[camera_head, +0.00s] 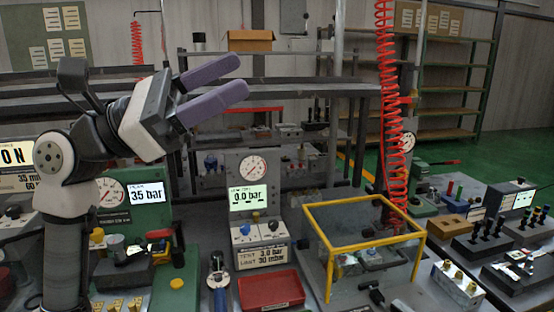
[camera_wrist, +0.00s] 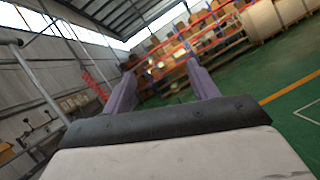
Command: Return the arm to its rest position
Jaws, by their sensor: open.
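My gripper (camera_head: 225,88) is raised above the bench at the upper left of the head view, pointing right and slightly up. Its two purple fingers are apart with nothing between them. In the wrist view my gripper (camera_wrist: 160,82) also shows as two spread purple fingers, with empty space and distant shelving beyond them. My arm rises at the left of the head view and bends at the white and black joint. The fingers are clear of the bench things below.
Below are a gauge panel (camera_head: 254,170), a red tray (camera_head: 271,291), pliers (camera_head: 217,283) and a yellow-framed clear box (camera_head: 322,250). A coiled red hose (camera_head: 389,110) hangs right of centre. Valve blocks (camera_head: 458,283) stand at right. Green floor (camera_head: 510,145) lies beyond.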

